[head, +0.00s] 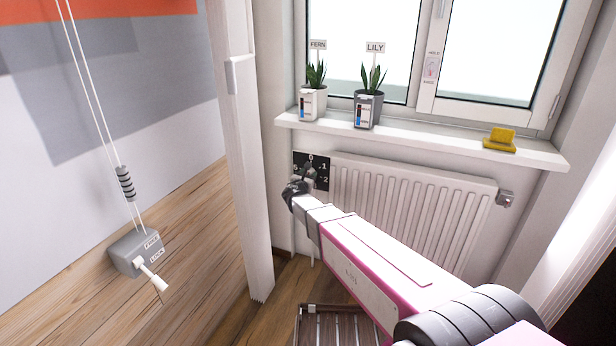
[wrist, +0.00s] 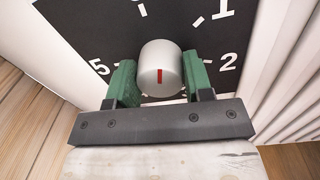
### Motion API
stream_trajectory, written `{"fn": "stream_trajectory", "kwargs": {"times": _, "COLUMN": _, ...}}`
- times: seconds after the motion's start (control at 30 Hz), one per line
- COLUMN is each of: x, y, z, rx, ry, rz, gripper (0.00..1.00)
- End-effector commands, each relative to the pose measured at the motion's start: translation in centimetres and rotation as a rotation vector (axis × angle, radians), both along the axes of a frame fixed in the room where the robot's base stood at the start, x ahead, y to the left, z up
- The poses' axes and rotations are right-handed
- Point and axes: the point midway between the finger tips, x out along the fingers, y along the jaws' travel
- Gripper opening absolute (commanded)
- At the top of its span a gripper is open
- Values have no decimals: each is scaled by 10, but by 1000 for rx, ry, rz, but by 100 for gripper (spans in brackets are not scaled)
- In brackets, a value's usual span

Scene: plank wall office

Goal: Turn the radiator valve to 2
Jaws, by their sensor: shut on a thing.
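The radiator valve is a pale grey round knob (wrist: 160,62) with a short red mark, in front of a black dial plate (wrist: 95,30) with white numbers. The wrist view shows 5 at the left, 1 at the upper right and 2 at the right. The red mark stands upright in that view and is not in line with the 2. My gripper (wrist: 160,82) is shut on the knob, with a green finger on each side. In the head view my gripper (head: 303,182) is at the dial plate (head: 322,172), left of the radiator, and partly covers it.
The white radiator (head: 420,205) is right of the dial, under a windowsill (head: 430,138) with two potted plants (head: 313,98) (head: 368,106) and a yellow object (head: 499,139). A white post (head: 245,160) stands close on the left. A slatted wooden item (head: 335,325) is on the floor below my arm.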

Motion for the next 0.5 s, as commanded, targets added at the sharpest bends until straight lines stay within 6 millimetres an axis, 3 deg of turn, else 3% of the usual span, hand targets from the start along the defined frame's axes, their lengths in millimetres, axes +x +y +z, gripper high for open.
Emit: {"fn": "stream_trajectory", "kwargs": {"times": 0.5, "x": -1, "y": -1, "z": -1, "rx": 459, "ry": -167, "rz": 1, "gripper": 23}}
